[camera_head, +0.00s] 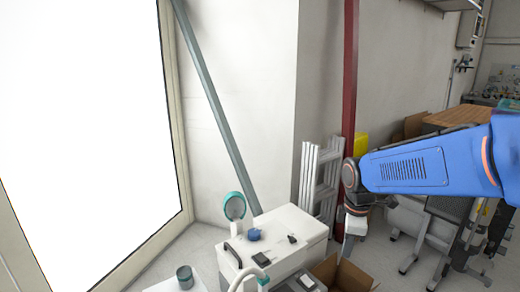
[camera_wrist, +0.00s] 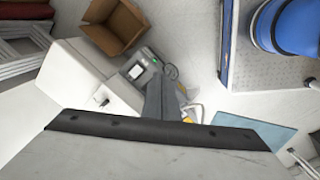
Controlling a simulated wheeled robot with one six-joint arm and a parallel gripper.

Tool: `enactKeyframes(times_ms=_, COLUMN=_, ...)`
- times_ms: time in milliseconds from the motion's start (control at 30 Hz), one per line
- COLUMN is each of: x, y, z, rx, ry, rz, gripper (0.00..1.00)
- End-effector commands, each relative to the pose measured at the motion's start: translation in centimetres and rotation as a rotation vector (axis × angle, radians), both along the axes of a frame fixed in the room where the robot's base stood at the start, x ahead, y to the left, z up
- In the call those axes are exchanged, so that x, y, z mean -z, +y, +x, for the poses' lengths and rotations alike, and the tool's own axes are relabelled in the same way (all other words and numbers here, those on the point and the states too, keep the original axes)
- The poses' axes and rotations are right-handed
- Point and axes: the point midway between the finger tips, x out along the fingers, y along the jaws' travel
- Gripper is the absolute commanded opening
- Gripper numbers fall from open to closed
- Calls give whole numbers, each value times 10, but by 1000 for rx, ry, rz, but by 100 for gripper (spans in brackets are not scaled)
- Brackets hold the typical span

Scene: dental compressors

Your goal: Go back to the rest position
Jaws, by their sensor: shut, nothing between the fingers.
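My blue arm reaches in from the right in the head view, and its end hangs down to my gripper (camera_head: 347,246). My gripper is shut and empty, above and beside an open cardboard box (camera_head: 352,275). In the wrist view my gripper (camera_wrist: 165,105) shows as grey fingers pointing up from the bottom. They overlap the view of a grey device with a small screen (camera_wrist: 138,70), and I cannot tell the gap between them. The cardboard box (camera_wrist: 115,25) appears at the top of that view.
A white cabinet (camera_head: 305,225) stands left of my gripper, with a blue cup-like part (camera_head: 254,234) and a round green-rimmed piece (camera_head: 235,207) on it. A folded ladder (camera_head: 318,180) and red post (camera_head: 350,70) stand behind. A wooden-topped table (camera_head: 458,116) is at right.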

Motion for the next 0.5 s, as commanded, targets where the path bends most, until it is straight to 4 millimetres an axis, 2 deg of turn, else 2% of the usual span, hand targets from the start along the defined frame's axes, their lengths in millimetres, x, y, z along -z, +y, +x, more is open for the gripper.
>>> enactKeyframes(times_ms=200, x=-21, y=-11, z=-40, rx=231, ry=-62, rz=41, gripper=0)
enactKeyframes(times_ms=500, x=-38, y=-23, z=-93, rx=547, ry=-138, rz=115, gripper=0)
